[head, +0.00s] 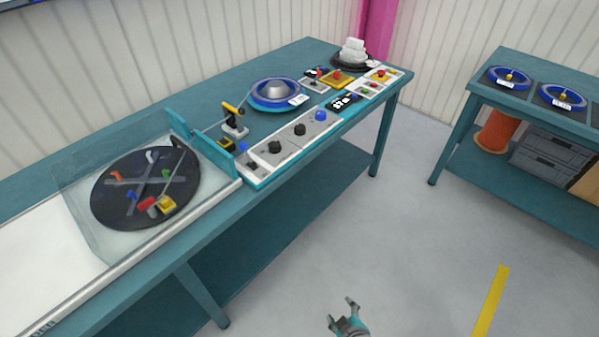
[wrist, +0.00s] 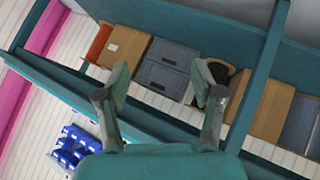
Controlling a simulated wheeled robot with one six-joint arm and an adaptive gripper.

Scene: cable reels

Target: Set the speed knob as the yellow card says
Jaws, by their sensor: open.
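A row of knobs sits on the pale panel along the bench's front edge in the head view: a black knob (head: 274,147), another black knob (head: 299,130) and a blue knob (head: 320,115). I cannot tell which is the speed knob, and their markings are too small to read. I cannot make out a yellow card for certain; a yellow plate with a red button (head: 336,80) lies behind the panel. My gripper (head: 343,308) is open and empty over the floor, in front of the bench and well apart from the knobs. Its spread fingers also show in the wrist view (wrist: 160,96).
The teal bench (head: 345,128) carries a dark disc (head: 120,205) under a clear cover, a blue reel (head: 275,94) and a small display (head: 342,103). A second bench (head: 465,110) with reels stands at right, crates (head: 548,152) below. The floor between is clear.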

